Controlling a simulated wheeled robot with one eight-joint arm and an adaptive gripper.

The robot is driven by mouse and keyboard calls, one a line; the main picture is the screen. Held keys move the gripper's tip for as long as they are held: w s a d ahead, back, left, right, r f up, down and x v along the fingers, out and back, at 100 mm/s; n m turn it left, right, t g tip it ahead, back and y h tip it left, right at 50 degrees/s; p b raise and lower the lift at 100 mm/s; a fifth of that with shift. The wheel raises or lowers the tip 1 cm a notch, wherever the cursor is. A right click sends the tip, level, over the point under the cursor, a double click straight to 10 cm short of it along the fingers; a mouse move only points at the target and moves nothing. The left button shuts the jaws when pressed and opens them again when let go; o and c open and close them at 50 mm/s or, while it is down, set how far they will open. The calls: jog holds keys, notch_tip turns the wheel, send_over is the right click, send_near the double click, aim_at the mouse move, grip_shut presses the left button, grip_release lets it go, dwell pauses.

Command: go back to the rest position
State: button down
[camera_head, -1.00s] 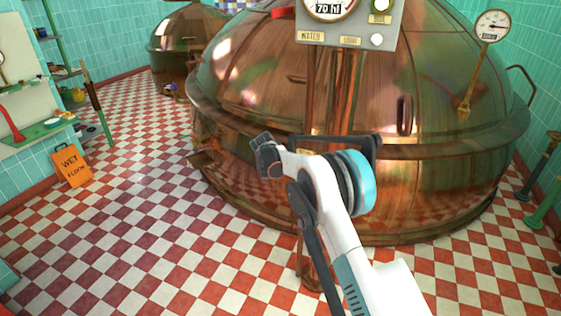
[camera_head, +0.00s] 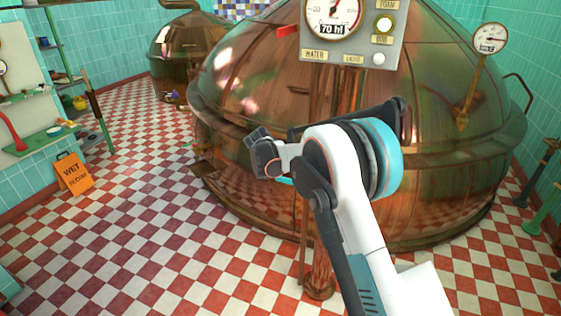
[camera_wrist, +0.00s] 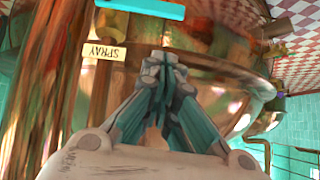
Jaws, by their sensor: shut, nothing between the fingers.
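My gripper (camera_wrist: 163,68) is shut and empty in the wrist view, its two fingers meeting at the tips. In the head view my white arm with the blue ring reaches up in front of the large copper kettle (camera_head: 250,95). The gripper end is at the left of the arm there, and its fingertips are hard to make out. In the wrist view a "SPRAY" label (camera_wrist: 104,52) and a light-blue bar (camera_wrist: 140,8) lie beyond the fingers, against coppery surfaces. I see no contact with the fingers.
A round gauge (camera_head: 490,38) is at right. A wet-floor sign (camera_head: 73,175) stands at left.

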jog(key=shift+s+a+r, duration=0.15)
jog(key=shift+s+r, duration=0.3)
jog(key=s+d+r+n+g+y, duration=0.1)
jog(key=s+d+r, duration=0.85)
jog(key=s, duration=0.25)
jog(key=s+d+r+n, duration=0.1)
jog(key=s+d+r, duration=0.7)
jog(key=s+r, duration=0.25)
jog(key=s+d+f, duration=0.2)
jog(key=s, duration=0.8)
jog(key=s+d+f+n+y, duration=0.1)
jog(key=s+d+f, duration=0.1)
jog(key=s, duration=0.9)
jog(key=s+d+f+n, duration=0.1)
jog(key=s+d+f, duration=0.1)
jog(key=s, duration=0.8)
jog(key=shift+s+d+f, duration=0.15)
jog(key=shift+s+d, duration=0.1)
jog(key=shift+s, duration=0.15)
